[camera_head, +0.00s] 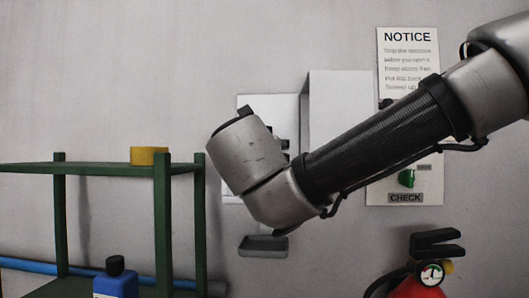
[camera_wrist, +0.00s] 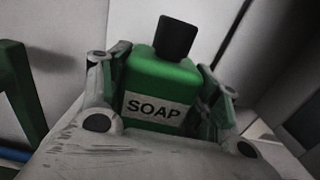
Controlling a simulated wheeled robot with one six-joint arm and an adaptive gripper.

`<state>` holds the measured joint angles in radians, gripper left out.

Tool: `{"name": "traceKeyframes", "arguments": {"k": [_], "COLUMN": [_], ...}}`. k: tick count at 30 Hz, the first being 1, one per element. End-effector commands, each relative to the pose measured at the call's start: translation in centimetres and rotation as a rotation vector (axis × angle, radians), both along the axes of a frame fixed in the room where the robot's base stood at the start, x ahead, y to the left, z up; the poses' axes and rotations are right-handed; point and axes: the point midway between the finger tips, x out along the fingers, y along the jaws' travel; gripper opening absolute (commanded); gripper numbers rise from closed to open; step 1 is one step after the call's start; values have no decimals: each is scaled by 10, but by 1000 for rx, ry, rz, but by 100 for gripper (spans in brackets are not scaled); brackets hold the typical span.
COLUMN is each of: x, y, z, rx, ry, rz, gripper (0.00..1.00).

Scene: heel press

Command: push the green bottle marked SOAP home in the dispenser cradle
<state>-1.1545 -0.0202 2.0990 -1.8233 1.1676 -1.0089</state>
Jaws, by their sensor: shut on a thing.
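The green bottle (camera_wrist: 160,88) with a black cap and a white SOAP label fills the middle of the wrist view, leaning slightly right in the picture. My gripper (camera_wrist: 165,72) has a finger on each side of it and is shut on it. In the head view my wrist hides the gripper and the bottle. A pale plate (camera_head: 248,101) on the wall, probably the dispenser, shows behind my wrist with dark parts at its right edge. A small grey tray (camera_head: 263,247) sits below it. The cradle itself and how the bottle sits in it are hidden.
A pale box-like panel (camera_head: 340,95) juts from the wall just right of the plate. A notice board (camera_head: 407,50) with a green knob (camera_head: 407,178) is further right. A green rack (camera_head: 160,225), blue bottle (camera_head: 115,282) and red extinguisher (camera_head: 410,287) stand lower down.

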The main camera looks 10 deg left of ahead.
Motion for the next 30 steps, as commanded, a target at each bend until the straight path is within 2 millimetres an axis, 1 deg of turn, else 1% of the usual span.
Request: {"name": "traceKeyframes", "arguments": {"k": [29, 30], "x": [0, 0], "y": [0, 0], "z": [-5, -5], "rx": [-2, -3], "ry": [3, 4], "rz": [0, 0], "gripper": [34, 64]}}
